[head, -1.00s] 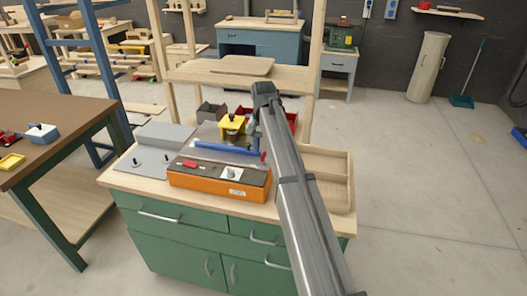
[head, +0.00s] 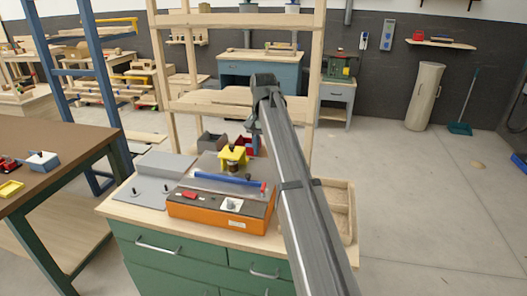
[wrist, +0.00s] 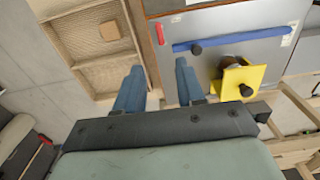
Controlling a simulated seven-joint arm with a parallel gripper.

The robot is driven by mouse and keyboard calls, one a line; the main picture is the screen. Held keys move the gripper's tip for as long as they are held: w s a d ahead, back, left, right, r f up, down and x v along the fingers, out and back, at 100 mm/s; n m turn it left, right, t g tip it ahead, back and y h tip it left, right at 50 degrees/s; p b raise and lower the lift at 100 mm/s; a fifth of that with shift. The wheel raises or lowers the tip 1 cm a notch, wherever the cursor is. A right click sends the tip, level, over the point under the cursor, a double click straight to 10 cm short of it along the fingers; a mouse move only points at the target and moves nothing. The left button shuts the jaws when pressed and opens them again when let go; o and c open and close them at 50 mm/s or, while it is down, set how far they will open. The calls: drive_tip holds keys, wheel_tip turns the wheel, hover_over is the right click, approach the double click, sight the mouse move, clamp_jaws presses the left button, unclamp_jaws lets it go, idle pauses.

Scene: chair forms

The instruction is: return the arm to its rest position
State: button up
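In the wrist view my gripper (wrist: 159,66) has its two blue fingers apart, with nothing held between them. It is above the workbench, between a wooden tray (wrist: 68,58) and a grey-topped machine with a blue bar (wrist: 235,39). In the head view my arm reaches up from the bottom and its end stands above the bench, in front of the wooden shelf frame; the fingers are not clear there.
The green-fronted bench (head: 190,262) carries an orange-sided machine (head: 215,212), a yellow part (head: 233,155) and grey and red bins. A small wooden block (wrist: 110,31) lies in the tray. A brown-topped table (head: 50,140) stands left. Floor at right is mostly clear.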

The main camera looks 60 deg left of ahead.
idle(0.4)
